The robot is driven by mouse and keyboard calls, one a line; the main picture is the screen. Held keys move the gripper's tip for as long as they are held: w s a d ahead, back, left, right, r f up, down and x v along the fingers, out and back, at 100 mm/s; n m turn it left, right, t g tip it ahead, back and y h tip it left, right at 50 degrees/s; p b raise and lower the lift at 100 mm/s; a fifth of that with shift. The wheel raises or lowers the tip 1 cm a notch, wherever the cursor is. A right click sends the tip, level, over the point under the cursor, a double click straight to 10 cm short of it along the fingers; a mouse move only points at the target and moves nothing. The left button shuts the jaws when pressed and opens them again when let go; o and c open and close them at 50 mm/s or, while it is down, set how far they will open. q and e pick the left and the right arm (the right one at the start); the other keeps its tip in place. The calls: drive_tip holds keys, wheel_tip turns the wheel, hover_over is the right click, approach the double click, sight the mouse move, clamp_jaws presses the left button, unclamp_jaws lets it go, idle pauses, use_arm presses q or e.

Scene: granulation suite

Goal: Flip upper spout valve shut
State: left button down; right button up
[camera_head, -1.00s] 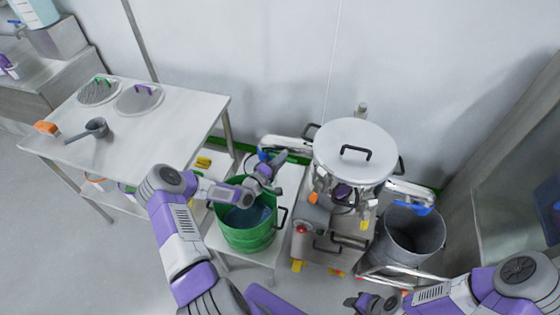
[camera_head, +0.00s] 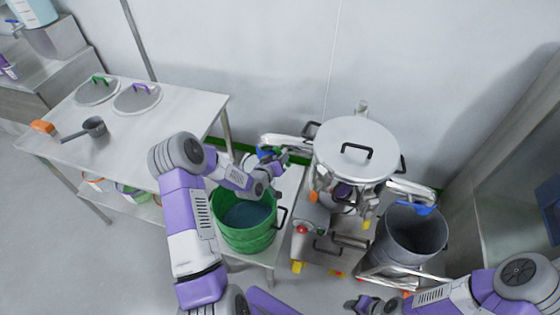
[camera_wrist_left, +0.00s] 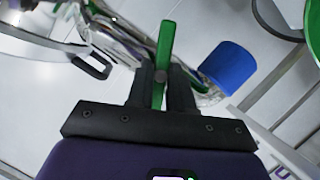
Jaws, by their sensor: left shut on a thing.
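The upper spout (camera_head: 288,141) is a shiny metal pipe on the left side of the lidded vessel (camera_head: 345,140), with a blue end (camera_head: 265,153). In the left wrist view the spout (camera_wrist_left: 125,40) runs behind my fingers to its blue end (camera_wrist_left: 228,66). Its green valve lever (camera_wrist_left: 166,38) stands between the fingers of my left gripper (camera_wrist_left: 165,80), which is shut on it. In the head view my left gripper (camera_head: 278,168) is beside the spout and hides the lever. My right gripper (camera_head: 368,302) is low in the head view; its jaws are too small to read.
A green bucket (camera_head: 244,243) stands on a low stand under my left forearm. A grey bin (camera_head: 414,240) stands under the lower spout (camera_head: 408,190) at the right. A table (camera_head: 165,125) with lids and a scoop is at the left. The wall is close behind.

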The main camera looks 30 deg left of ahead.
use_arm(q)
drive_tip(key=shift+d+m+g+y+b, duration=0.15)
drive_tip(key=shift+m+g+y+b, duration=0.35)
drive_tip(key=shift+m+y+b, duration=1.2)
drive_tip(key=shift+m, duration=0.5)
drive_tip(key=c, duration=1)
unclamp_jaws()
drive_tip(key=shift+c, duration=0.2)
drive_tip(key=shift+r, duration=0.1)
drive_tip(key=v, duration=0.7)
drive_tip(key=shift+s, duration=0.2)
